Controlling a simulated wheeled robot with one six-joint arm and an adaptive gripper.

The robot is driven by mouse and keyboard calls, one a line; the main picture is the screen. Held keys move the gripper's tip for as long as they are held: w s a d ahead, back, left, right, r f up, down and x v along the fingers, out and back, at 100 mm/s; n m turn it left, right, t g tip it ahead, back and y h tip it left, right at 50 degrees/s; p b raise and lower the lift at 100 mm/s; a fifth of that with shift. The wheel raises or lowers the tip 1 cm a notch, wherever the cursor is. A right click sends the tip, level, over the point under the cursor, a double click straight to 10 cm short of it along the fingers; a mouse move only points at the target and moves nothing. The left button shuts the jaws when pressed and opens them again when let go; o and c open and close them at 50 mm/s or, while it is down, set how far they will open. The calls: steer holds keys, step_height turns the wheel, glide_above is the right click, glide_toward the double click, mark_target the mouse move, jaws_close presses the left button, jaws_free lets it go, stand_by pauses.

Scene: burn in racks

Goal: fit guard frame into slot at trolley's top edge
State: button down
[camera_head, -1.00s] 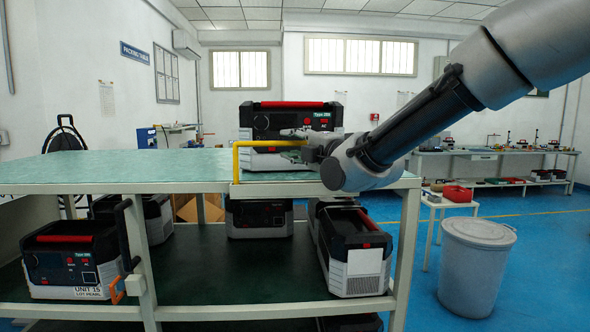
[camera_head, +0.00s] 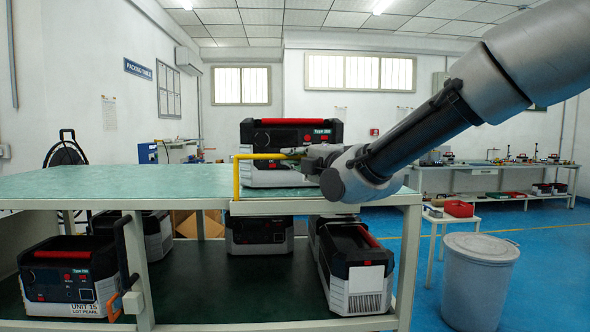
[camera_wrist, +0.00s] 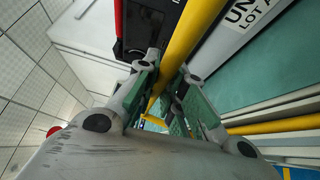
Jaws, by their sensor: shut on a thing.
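The guard frame (camera_head: 237,178) is a yellow bent bar with a level top and an upright left leg. It stands at the front edge of the trolley's green top (camera_head: 130,183). My gripper (camera_head: 293,153) is shut on its top bar, near the right end. In the wrist view the yellow bar (camera_wrist: 188,42) runs between my gripper's fingers (camera_wrist: 165,93). The left leg's foot meets the pale strip (camera_head: 290,205) along the trolley's top edge. I cannot tell whether it sits in the slot. My gripper and arm hide the frame's right side.
A black and grey unit with a red handle (camera_head: 292,129) stands on the top just behind the frame. Several similar units sit on the lower shelf (camera_head: 215,290). A grey bin (camera_head: 477,285) stands on the floor at right. The top's left part is clear.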

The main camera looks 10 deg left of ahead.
step_height(320, 180, up, 8)
steer(key=shift+s+r, duration=0.1)
steer(key=shift+r, duration=0.15)
steer(key=shift+n+t+y, duration=0.4)
steer(key=shift+t+y, duration=0.1)
steer(key=shift+s+d+f, duration=0.1)
steer(key=shift+s+f, duration=0.1)
steer(key=shift+f, duration=0.65)
steer(key=shift+s+d+f, duration=0.1)
steer(key=shift+s+f, duration=0.1)
steer(key=shift+f, duration=0.65)
steer(key=shift+s+f, duration=0.2)
steer(key=shift+f, duration=0.65)
steer(key=shift+f, duration=2)
steer(key=c, duration=1.4)
jaws_free()
steer(key=shift+c, duration=0.2)
steer(key=shift+f, duration=0.1)
steer(key=v, duration=1.2)
